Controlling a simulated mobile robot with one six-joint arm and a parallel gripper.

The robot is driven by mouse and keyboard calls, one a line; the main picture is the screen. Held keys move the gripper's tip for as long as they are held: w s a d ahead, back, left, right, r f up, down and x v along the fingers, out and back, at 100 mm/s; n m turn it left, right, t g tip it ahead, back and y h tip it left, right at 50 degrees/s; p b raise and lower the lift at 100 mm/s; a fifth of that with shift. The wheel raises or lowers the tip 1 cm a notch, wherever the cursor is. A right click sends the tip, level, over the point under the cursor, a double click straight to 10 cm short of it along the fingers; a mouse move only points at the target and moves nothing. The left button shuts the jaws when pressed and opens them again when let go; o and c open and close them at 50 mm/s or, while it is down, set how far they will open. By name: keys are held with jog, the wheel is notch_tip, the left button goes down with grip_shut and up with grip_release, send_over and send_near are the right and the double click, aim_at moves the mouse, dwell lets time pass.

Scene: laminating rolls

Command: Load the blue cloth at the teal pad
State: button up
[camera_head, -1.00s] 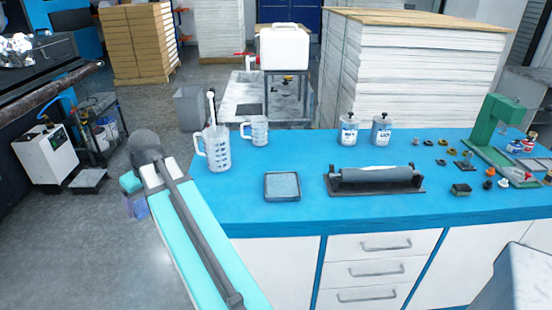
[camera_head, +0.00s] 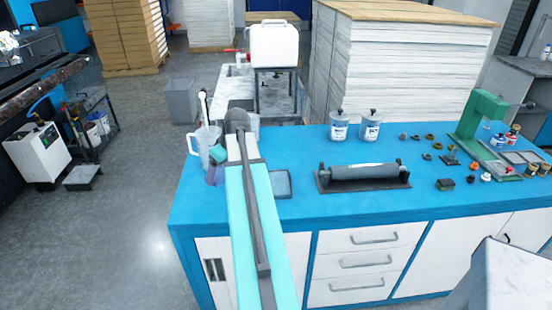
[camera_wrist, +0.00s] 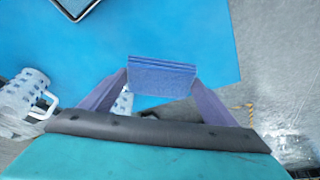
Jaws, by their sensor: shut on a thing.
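A folded blue cloth (camera_wrist: 161,76) is pinched between the two purple fingers of my gripper (camera_wrist: 160,84) in the wrist view, held above the blue bench top. In the head view my gripper (camera_head: 214,174) is near the bench's left end, in front of the measuring jug; the cloth cannot be made out there. A shallow dark-rimmed tray with a grey-blue pad (camera_head: 282,184), probably the teal pad, lies just right of my arm, its left part hidden. Its corner (camera_wrist: 76,8) shows at the top left of the wrist view, apart from the cloth.
The measuring jug (camera_head: 202,143) stands close behind my gripper; a second jug is mostly hidden by my arm. A roller on a dark base (camera_head: 364,177) lies right of the tray, with two bottles (camera_head: 339,127) behind. Small parts and a green press (camera_head: 480,118) stand farther right.

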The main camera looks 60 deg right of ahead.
jog(key=p, duration=0.4)
send_over(273, 183)
jog(key=s, duration=0.1)
jog(key=shift+s+d+r, duration=0.1)
jog(key=shift+s+r, duration=0.1)
jog(key=shift+f+m, duration=0.15)
jog(key=shift+m, duration=0.15)
jog(key=shift+f+b, duration=1.7)
jog(key=shift+f, duration=1.15)
jog(key=shift+f+b, duration=0.35)
jog(key=shift+f, duration=0.25)
dwell(0.5)
jog(key=shift+r, duration=0.1)
notch_tip(273, 183, up, 7)
jog(key=p, duration=0.3)
jog(key=shift+p, duration=0.35)
dwell(0.6)
